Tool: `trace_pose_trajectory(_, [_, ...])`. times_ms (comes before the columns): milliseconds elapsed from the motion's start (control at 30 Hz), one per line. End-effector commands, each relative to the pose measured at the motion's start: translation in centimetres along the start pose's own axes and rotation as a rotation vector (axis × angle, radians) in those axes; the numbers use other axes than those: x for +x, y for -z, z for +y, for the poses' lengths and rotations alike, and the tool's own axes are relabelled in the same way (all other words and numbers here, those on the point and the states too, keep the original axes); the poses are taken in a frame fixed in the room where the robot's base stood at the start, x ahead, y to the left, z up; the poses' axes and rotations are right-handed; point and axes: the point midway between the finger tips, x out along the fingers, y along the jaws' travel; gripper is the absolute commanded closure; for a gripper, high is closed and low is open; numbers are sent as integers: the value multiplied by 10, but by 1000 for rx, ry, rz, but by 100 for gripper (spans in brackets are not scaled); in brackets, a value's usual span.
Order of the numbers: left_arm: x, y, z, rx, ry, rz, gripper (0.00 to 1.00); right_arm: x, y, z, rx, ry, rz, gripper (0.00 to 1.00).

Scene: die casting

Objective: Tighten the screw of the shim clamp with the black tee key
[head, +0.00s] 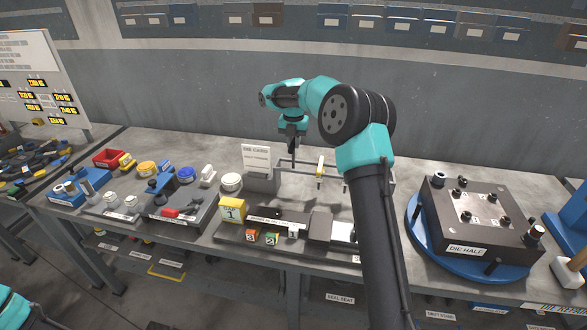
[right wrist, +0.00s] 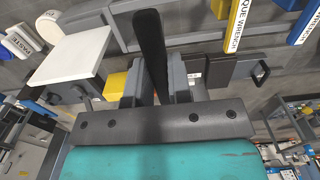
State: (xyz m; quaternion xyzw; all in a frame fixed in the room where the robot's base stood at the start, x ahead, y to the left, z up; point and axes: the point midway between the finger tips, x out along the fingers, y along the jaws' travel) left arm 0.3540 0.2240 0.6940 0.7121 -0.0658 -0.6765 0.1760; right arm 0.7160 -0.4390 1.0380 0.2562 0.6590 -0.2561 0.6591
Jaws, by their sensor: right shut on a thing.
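My right gripper (head: 293,138) points down over the back middle of the bench, near the hanging rack. In the right wrist view its two fingers (right wrist: 151,90) are closed on a long black bar, which I take to be the black tee key (right wrist: 150,45). In the head view a thin dark length hangs below the gripper. A long dark fixture with a grey block (head: 320,227) lies at the bench's front middle; it may be the shim clamp, but its screw is too small to tell. My left gripper is out of view.
The die half (head: 480,217) sits on a blue turntable at right. Several small parts crowd the left bench.

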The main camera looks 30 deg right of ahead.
Motion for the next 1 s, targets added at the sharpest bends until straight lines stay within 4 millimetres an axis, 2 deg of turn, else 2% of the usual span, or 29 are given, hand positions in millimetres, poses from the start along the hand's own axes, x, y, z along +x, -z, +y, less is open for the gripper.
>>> trace_pose_trajectory(600, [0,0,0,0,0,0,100,-37,0,0,0,0,0,100])
trace_pose_trajectory(1000, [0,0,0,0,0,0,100,-39,0,0,0,0,0,100])
